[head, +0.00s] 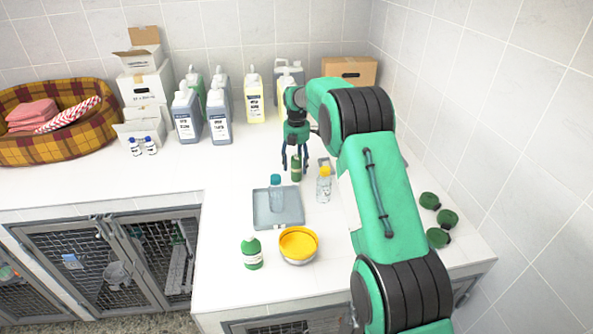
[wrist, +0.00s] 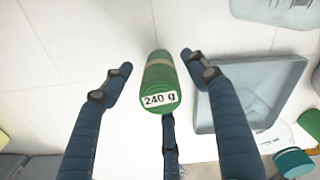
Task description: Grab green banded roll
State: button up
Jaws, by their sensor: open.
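The green banded roll (head: 296,170) stands on the white counter under my gripper in the head view. In the wrist view the roll (wrist: 160,78) is a green cylinder with a tan band and a white "240 g" label on its near end. My gripper (head: 294,163) points down at the roll with its dark fingers spread. In the wrist view the fingers of my gripper (wrist: 157,78) lie on either side of the roll, with a third below it, and visible gaps remain at the sides. Whether the third finger touches it I cannot tell.
A grey tray (head: 262,216) with a teal-capped bottle (head: 276,193) is close by at the front left. A yellow-capped bottle (head: 324,186) stands to the right. A yellow bowl (head: 298,243) and green bottle (head: 251,254) are in front. Several jugs (head: 219,118) stand behind.

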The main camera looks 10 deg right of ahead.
jog(key=shift+f, duration=0.2)
dwell(0.4)
jog(key=c, duration=1.5)
